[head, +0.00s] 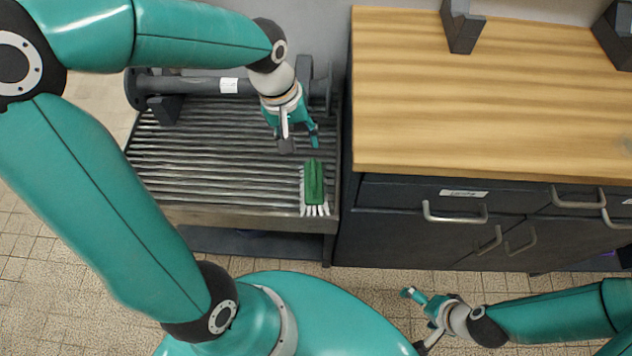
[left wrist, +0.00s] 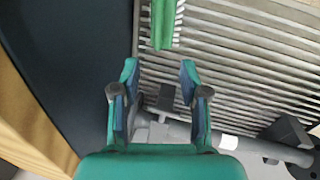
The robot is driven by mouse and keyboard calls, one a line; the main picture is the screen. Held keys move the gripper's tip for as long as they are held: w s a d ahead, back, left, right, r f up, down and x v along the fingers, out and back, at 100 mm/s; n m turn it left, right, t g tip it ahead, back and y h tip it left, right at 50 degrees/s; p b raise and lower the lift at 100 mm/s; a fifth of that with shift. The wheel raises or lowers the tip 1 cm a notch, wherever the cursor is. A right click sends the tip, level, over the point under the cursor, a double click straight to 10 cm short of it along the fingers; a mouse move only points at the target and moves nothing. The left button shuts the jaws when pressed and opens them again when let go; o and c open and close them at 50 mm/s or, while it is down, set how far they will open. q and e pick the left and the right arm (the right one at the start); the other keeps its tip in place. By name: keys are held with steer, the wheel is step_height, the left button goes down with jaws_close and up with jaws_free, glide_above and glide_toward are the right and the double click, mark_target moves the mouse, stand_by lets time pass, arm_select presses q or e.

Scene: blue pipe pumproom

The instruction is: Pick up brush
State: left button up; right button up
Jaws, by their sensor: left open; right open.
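The brush (head: 314,184) has a green back and white bristles. It lies on the right front part of a ribbed metal bench, close to the cabinet side. In the left wrist view the brush (left wrist: 163,22) shows at the top, partly cut off by the frame edge, beyond the fingertips. My left gripper (head: 301,146) is open and empty, above the bench just behind the brush, apart from it. Its two fingers also show in the left wrist view (left wrist: 158,72). My right gripper (head: 416,320) is open and empty, low over the floor in front of the cabinet.
The ribbed bench (head: 190,165) carries a grey flanged pipe (head: 200,86) along its back. A dark cabinet (head: 400,235) with a wooden top (head: 480,100) and metal handles stands right beside the bench. The bench surface left of the brush is clear.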

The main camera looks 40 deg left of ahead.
mark_target(313, 170)
arm_select(q)
steer(key=f, duration=0.2)
steer(key=w+d+f+b, duration=0.1)
steer(key=f, duration=0.4)
steer(key=shift+w+d+f, duration=0.15)
steer(key=shift+d+f, duration=0.1)
steer(key=shift+f, duration=0.1)
steer(key=f, duration=0.1)
steer(key=f+b, duration=0.1)
steer(key=f, duration=0.2)
steer(key=shift+d, duration=0.35)
steer(key=shift+d+f, duration=0.1)
steer(key=shift+f, duration=0.45)
jaws_close()
